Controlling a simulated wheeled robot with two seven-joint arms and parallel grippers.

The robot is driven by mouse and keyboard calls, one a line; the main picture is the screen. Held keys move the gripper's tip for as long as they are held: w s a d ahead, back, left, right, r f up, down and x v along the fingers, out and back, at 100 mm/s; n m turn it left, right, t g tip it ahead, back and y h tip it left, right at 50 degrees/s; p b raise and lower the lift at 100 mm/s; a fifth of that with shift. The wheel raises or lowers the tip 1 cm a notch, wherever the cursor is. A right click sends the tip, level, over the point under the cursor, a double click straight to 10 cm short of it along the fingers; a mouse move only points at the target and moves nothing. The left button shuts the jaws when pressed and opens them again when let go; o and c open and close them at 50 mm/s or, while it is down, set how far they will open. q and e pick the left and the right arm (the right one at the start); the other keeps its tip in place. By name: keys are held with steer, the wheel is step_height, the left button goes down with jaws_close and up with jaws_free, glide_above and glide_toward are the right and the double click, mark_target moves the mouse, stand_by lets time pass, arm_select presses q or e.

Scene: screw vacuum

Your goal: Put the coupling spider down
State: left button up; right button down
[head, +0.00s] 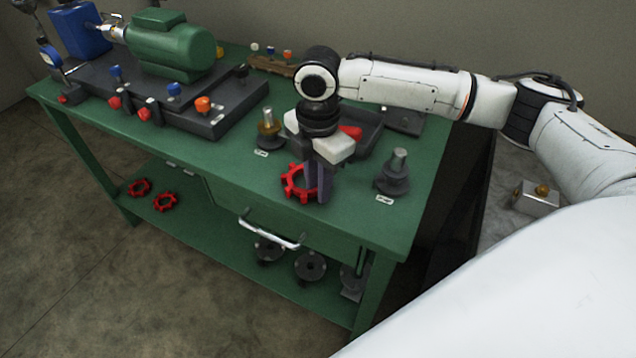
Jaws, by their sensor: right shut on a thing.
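A red toothed coupling spider (294,184) is at the front of the green table top, with its ring facing me and standing on edge. My right gripper (322,186) points down over the table's front edge, and its fingers are shut on the right side of the spider. The fingers hide part of the spider's right side. I cannot tell whether the spider touches the table top. My left gripper is not in view.
A green motor (172,47) sits on a dark base at left. Two red spiders (152,193) and several dark hubs lie on the lower shelf.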

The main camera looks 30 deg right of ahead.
steer(key=c, duration=1.6)
jaws_free()
steer(key=shift+f, duration=0.1)
step_height(320, 180, up, 12)
steer(key=shift+r+p, duration=0.15)
steer(key=shift+p, duration=0.3)
